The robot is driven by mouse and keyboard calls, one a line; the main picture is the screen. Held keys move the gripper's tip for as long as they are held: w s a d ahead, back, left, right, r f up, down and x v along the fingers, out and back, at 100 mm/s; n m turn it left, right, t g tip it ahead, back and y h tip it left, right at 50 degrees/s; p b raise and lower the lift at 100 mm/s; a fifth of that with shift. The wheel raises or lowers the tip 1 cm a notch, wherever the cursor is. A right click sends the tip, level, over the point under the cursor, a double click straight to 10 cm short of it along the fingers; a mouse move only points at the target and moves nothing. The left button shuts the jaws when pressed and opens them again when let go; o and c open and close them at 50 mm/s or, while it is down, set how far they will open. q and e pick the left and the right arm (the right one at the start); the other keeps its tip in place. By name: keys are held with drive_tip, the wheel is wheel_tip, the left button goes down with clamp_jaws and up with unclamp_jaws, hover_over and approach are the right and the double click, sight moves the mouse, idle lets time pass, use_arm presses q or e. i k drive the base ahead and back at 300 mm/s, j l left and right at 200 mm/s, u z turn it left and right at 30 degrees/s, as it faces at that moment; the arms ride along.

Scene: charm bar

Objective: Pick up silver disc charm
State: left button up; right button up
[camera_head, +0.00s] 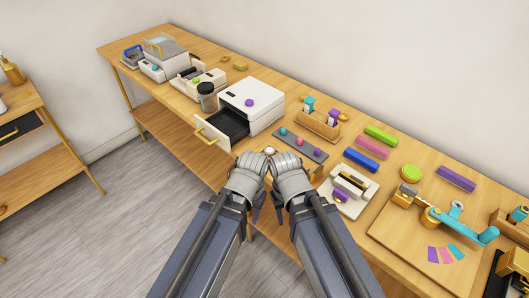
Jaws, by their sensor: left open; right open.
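A small pale round piece (270,151) shows between the tops of my two grippers, at the front edge of the workbench. It looks like the silver disc charm, but it is too small to be sure. My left gripper (247,171) and my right gripper (288,172) are side by side, close together, just in front of it. Both are open. Their fingertips are mostly hidden behind the wrists, and I see nothing held in either.
A dark strip (314,152) with several coloured beads lies just behind the grippers. A white box (262,106) with an open drawer (220,130) stands to the left. A white press (350,186) is close on the right, with coloured bars (366,160) beyond.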

sight(269, 151)
drive_tip(key=i+j, duration=0.15)
drive_tip(key=j, duration=0.25)
drive_tip(key=i+j, duration=0.1)
drive_tip(key=j, duration=0.25)
drive_tip(key=i+j, duration=0.15)
drive_tip(key=j, duration=0.25)
drive_tip(key=i+j, duration=0.1)
drive_tip(key=j, duration=0.25)
drive_tip(key=i+j, duration=0.15)
drive_tip(key=j, duration=0.25)
drive_tip(key=i+j, duration=0.1)
drive_tip(key=j, duration=0.25)
drive_tip(key=i+j, duration=0.15)
drive_tip(key=j, duration=0.25)
drive_tip(key=i+j, duration=0.1)
drive_tip(key=j, duration=0.25)
drive_tip(key=j+z, duration=0.15)
drive_tip(key=z, duration=1.3)
